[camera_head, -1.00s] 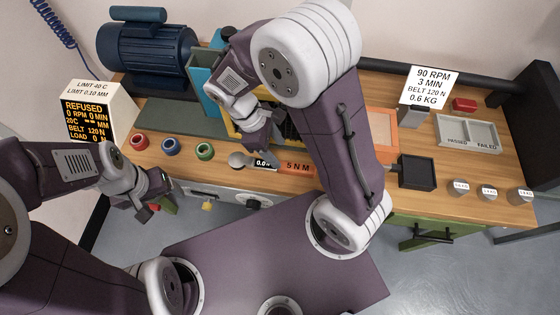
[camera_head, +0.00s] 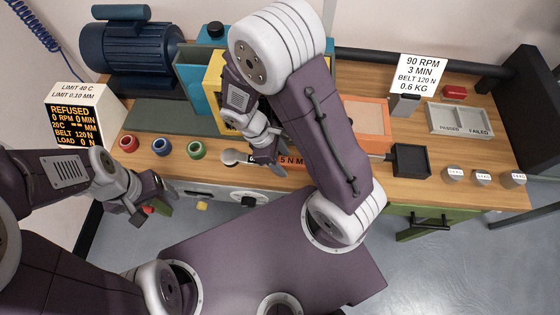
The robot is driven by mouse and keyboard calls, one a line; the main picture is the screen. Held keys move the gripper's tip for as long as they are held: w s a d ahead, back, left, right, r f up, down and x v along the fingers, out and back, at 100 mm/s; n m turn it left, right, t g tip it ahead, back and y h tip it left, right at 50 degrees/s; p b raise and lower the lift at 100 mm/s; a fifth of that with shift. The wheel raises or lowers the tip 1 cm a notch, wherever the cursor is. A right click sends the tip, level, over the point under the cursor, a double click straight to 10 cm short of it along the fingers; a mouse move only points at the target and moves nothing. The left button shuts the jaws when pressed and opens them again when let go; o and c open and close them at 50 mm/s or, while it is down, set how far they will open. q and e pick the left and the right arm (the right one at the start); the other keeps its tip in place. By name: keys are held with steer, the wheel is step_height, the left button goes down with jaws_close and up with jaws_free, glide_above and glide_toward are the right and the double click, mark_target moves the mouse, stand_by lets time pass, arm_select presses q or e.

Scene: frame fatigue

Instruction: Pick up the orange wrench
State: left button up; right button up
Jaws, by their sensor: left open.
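The orange wrench (camera_head: 291,161) lies along the bench's front edge, with a round grey head (camera_head: 232,156) at its left end and "5 N M" on its orange part. My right gripper (camera_head: 267,160) is over the wrench between the head and the lettering, hiding most of its dark display. Whether its fingers touch the wrench, and how far apart they are, is unclear. My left gripper (camera_head: 148,208) is open in front of the bench's front edge, left of the wrench and apart from it.
Red (camera_head: 129,143), blue (camera_head: 161,147) and green (camera_head: 196,149) rings sit left of the wrench. A blue motor (camera_head: 130,55) and a display box (camera_head: 80,118) stand further left. A black box (camera_head: 411,160) and a grey tray (camera_head: 460,120) are right. My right arm hides part of the bench.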

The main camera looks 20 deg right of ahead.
jaws_close()
steer(key=shift+r, duration=0.1)
